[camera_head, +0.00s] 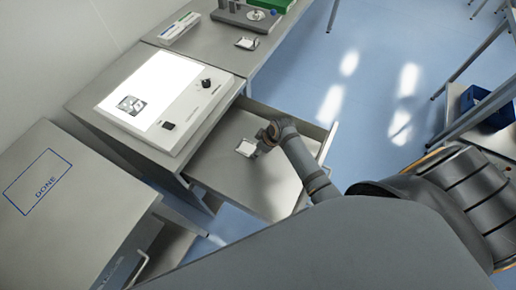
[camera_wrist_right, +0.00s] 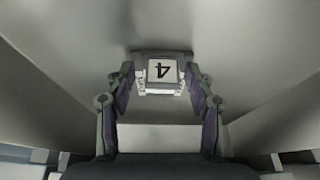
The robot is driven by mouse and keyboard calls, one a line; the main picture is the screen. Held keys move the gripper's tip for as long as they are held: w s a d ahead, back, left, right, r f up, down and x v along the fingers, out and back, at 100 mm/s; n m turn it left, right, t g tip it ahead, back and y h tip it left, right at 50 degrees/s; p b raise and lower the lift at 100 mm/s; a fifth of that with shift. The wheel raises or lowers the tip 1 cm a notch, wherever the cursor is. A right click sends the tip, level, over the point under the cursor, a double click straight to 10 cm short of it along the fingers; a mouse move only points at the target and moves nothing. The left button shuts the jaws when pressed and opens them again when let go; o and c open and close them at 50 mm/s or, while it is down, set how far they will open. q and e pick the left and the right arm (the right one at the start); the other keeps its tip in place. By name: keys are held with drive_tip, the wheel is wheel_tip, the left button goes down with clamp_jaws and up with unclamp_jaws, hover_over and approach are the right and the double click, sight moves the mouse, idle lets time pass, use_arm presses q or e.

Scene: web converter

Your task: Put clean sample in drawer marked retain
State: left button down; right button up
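A small sample (camera_head: 246,148) with a white top shows in the open drawer (camera_head: 222,178) under the light table. In the right wrist view the sample (camera_wrist_right: 161,72) has a white label reading 4 and sits between the fingertips of my right gripper (camera_wrist_right: 160,82). No gap shows between the fingers and its sides, so the gripper looks shut on it. In the head view my right gripper (camera_head: 265,140) reaches down into the drawer from the right. I cannot tell whether the sample touches the drawer floor. No drawer marking is readable. My left gripper is not in view.
The light table (camera_head: 150,78) has a lit panel with a dark image on it. A cabinet top marked DONE (camera_head: 75,215) stands at the left. Another similar sample (camera_head: 247,43) lies on the far bench. Blue floor is clear right of the drawer.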

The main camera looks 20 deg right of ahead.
drive_tip(key=shift+r, duration=0.15)
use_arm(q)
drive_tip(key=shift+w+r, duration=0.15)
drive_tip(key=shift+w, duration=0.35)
use_arm(e)
drive_tip(key=v, duration=1.2)
